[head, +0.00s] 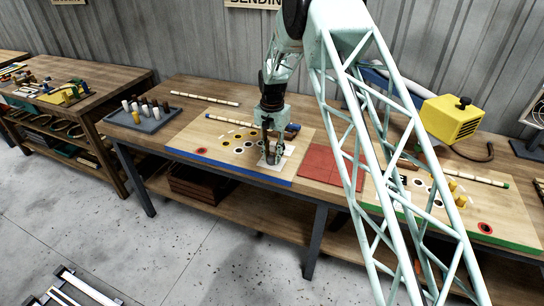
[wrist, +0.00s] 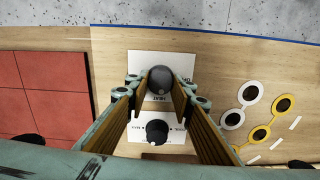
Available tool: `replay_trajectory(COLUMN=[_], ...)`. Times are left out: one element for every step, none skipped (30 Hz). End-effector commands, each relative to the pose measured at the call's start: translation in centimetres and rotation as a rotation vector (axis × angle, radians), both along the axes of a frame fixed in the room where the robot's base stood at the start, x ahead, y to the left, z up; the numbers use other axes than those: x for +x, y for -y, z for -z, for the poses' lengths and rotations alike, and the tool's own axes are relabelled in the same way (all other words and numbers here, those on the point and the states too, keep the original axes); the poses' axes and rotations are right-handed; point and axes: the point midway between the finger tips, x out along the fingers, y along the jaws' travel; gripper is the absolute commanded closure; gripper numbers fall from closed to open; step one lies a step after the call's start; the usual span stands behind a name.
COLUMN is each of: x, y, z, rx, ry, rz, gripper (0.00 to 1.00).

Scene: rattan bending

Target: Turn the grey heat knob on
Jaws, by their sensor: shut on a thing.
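The grey heat knob (wrist: 159,79) sits on a white plate marked "HEAT" (wrist: 148,60) in the wrist view. My gripper (wrist: 159,84) points down with its two fingers on either side of this knob and is shut on it. In the head view my gripper (head: 270,155) is low over the board with the blue front edge, and the fingers hide most of the knob there. A small light mark shows on the knob's lower side in the wrist view.
A black knob (wrist: 157,131) on a white plate stands close by, between the gripper fingers in the wrist view. Red tiles (head: 331,166) lie right of the board. Yellow and white rings (wrist: 257,112) mark holes in the board (head: 195,135). A yellow heater (head: 450,118) stands further right.

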Motion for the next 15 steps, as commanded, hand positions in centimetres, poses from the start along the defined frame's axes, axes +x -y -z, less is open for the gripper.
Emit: replay_trajectory(x=[0.04, 0.03, 0.03, 0.03, 0.03, 0.02, 0.02, 0.02, 0.01, 0.01, 0.01, 0.01, 0.01, 0.01, 0.01], y=[0.02, 0.03, 0.03, 0.03, 0.03, 0.04, 0.04, 0.04, 0.05, 0.05, 0.05, 0.06, 0.06, 0.06, 0.06], z=[-0.02, -0.02, -0.02, -0.02, -0.02, -0.02, -0.02, -0.02, -0.02, -0.03, -0.03, -0.03, -0.03, -0.03, -0.03], rx=[0.001, 0.001, 0.001, 0.001, 0.001, 0.000, 0.000, 0.000, 0.000, 0.000, 0.000, 0.000, 0.000, 0.000, 0.000], ry=[0.001, 0.001, 0.001, 0.001, 0.001, 0.001, 0.001, 0.001, 0.001, 0.001, 0.001, 0.001, 0.001, 0.001, 0.001], rz=[0.029, 0.048, 0.070, 0.085, 0.101, 0.118, 0.131, 0.141, 0.154, 0.163, 0.170, 0.178, 0.183, 0.188, 0.192], gripper=[0.89, 0.89, 0.89, 0.89, 0.89, 0.89, 0.89, 0.89, 0.89, 0.89, 0.89, 0.89, 0.89, 0.89, 0.89])
